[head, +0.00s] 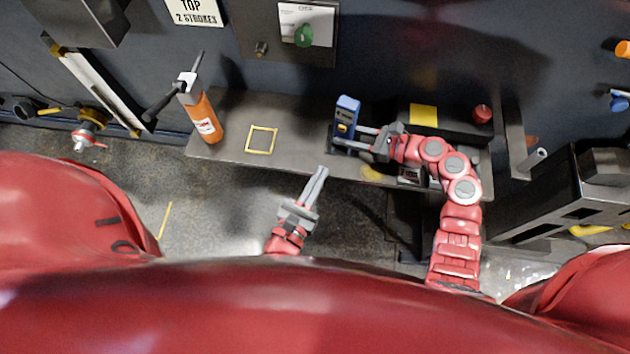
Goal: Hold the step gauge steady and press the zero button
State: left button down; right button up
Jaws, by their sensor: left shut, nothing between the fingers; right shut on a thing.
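The step gauge, seemingly the blue and dark upright device (347,104), stands on the grey shelf near its middle in the head view. A small yellow mark shows on its front; I cannot tell for sure which part is the zero button. My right gripper (350,139) reaches in from the right and is shut on the step gauge low on its body. My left gripper (322,172) is shut and empty. Its fingertips are at the shelf's front edge, to the lower left of the gauge and apart from it.
The shelf (230,165) carries an orange bottle (203,120) on the left and a yellow square outline (261,139). A dark box with a yellow patch (423,115) and red button (481,114) stands right of the gauge. Bare shelf lies between outline and gauge.

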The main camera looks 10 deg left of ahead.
aim_at(342, 129)
pick_arm(q)
jog(key=shift+v, duration=0.9)
dwell(2.7)
jog(key=n+y, duration=0.4)
jog(key=n, duration=0.2)
jog(key=w+d+n+g+y, duration=0.1)
jog(key=n+y, duration=0.4)
jog(key=n, duration=0.1)
jog(key=w+n+g+y, duration=0.1)
jog(key=n+y, duration=0.3)
jog(key=n, duration=0.3)
jog(key=shift+d+y, duration=0.15)
jog(key=shift+y, duration=0.15)
jog(key=shift+w+d, duration=0.45)
jog(key=shift+w, duration=0.95)
jog(key=shift+w+d, duration=0.4)
jog(key=shift+w, duration=1.05)
jog(key=shift+w+d, duration=0.45)
jog(key=shift+w, duration=0.95)
jog(key=shift+w, duration=0.15)
